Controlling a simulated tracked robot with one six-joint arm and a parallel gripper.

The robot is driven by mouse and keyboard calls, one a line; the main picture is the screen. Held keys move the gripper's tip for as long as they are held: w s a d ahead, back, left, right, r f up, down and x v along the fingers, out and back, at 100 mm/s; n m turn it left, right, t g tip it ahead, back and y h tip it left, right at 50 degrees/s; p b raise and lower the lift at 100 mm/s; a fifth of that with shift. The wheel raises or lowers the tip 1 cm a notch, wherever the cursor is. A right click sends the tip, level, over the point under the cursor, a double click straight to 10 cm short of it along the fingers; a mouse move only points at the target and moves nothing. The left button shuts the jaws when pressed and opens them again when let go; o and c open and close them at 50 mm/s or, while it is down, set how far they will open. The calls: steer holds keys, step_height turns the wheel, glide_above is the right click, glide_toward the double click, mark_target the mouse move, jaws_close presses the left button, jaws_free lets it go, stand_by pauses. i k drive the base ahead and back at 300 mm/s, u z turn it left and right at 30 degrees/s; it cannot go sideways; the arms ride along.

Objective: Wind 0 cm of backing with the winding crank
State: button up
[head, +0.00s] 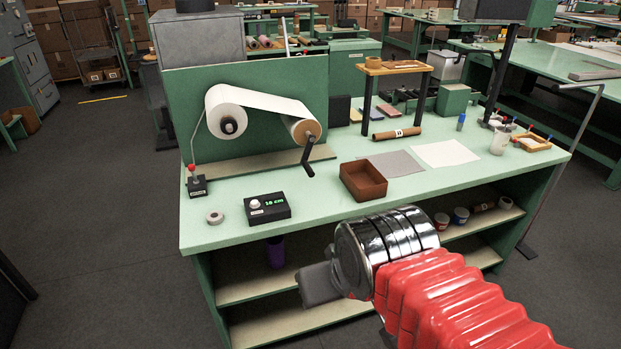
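A white roll of backing (217,102) is mounted on a green upright panel. A white web runs from it to a smaller take-up roll (290,122) with a brown end. The black winding crank (309,158) hangs from that end, its handle pointing down. A black counter box (267,208) on the bench shows green digits that look like 16 cm. My gripper (316,286) is in front of the bench, low and well apart from the crank. Only a dark grey part of it shows beyond the metal rings, and its fingertips cannot be made out.
A red-knobbed lever (193,180) stands left of the rolls, and a tape ring (215,217) lies near the front. A brown open box (363,181), sheets (446,153) and a small wooden stand (394,68) are to the right. Bare bench top lies between the counter and the crank.

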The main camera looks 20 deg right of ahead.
mark_target(305, 132)
steer(key=u, duration=0.9)
steer(key=i, duration=0.4)
steer(key=z, duration=0.4)
